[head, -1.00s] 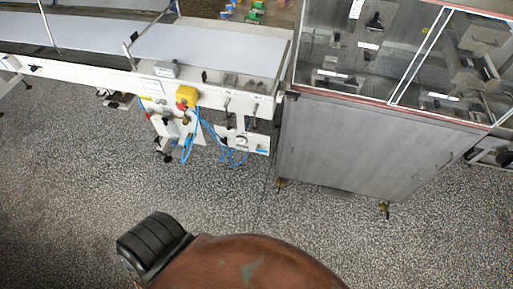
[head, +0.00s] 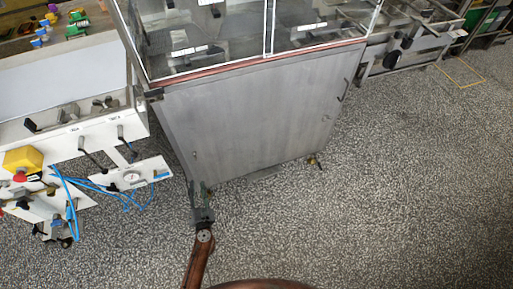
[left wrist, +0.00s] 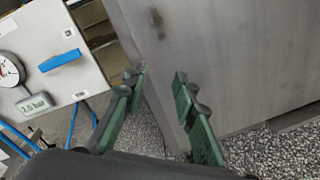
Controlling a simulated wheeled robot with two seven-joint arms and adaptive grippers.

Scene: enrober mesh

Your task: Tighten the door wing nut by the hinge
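The grey metal cabinet door (head: 250,115) stands below the glass case. A small dark fitting (head: 195,153) sits low on its left side in the head view; it may be the wing nut, but it is too small to tell. A blurred dark fitting (left wrist: 156,20) also shows on the panel in the left wrist view. My left gripper (head: 201,189) is at the cabinet's lower left corner. In the left wrist view its green fingers (left wrist: 159,80) are apart with nothing between them, and the fitting lies beyond the tips. My right gripper is out of view.
A white conveyor frame (head: 70,135) with a yellow emergency-stop box (head: 24,160), blue hoses (head: 72,200) and a gauge panel (head: 130,178) stands close left of the cabinet. A door handle (head: 344,90) is at the right. The speckled floor (head: 400,190) at right is clear.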

